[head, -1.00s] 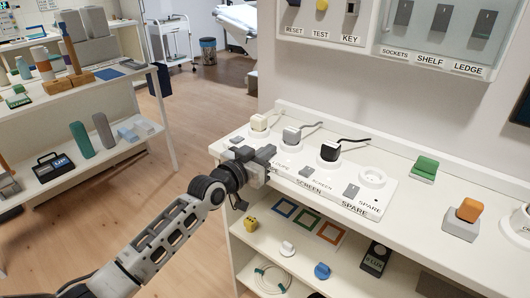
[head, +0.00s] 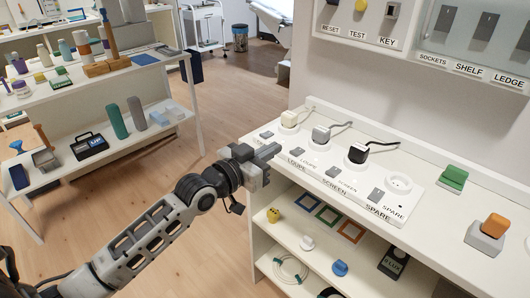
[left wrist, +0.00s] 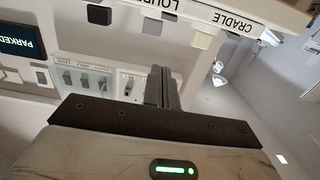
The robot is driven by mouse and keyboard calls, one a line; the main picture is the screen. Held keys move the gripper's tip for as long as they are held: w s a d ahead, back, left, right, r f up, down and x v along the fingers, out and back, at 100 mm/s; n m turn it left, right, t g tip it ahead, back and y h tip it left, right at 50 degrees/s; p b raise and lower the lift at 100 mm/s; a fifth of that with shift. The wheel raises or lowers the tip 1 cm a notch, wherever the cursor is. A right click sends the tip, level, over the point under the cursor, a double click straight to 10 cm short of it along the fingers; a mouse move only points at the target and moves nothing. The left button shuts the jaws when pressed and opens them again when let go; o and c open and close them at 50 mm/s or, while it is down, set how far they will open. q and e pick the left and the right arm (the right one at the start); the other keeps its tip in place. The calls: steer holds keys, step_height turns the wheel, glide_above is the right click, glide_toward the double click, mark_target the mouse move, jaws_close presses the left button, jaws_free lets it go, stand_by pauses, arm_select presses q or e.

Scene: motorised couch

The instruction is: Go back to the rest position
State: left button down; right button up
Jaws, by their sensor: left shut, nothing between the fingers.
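My left gripper (head: 262,154) is shut and empty. In the head view it hangs at the left front edge of the white counter (head: 417,211), beside the socket strip (head: 332,179). Its closed fingers also show in the left wrist view (left wrist: 162,87). The strip holds a white plug (head: 289,119), a grey plug (head: 320,134) and a black plug (head: 358,153), each with a cord, and an empty socket (head: 397,184) marked SPARE. My right gripper is not in view.
A green block (head: 453,177) and an orange block (head: 495,225) are on the counter. A shelf unit (head: 112,150) stands left, with open floor between.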

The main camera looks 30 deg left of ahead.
arm_select(q)
steer(key=shift+s+a+r, duration=0.15)
steer(key=shift+s+a, duration=0.1)
steer(key=shift+s, duration=0.45)
steer(key=s+d+f+g+y, duration=0.1)
steer(key=s+d+f+g, duration=0.2)
steer(key=s+f, duration=0.8)
steer(key=s+d+f+n+g+y, duration=0.1)
steer(key=s+d+f+g, duration=0.2)
steer(key=s+d+f, duration=0.3)
steer(key=s+f, duration=0.4)
steer(key=f, duration=0.3)
steer(key=shift+s+d+f+g+y, duration=0.15)
steer(key=shift+s+g+y, duration=0.15)
steer(key=shift+s+g, duration=0.1)
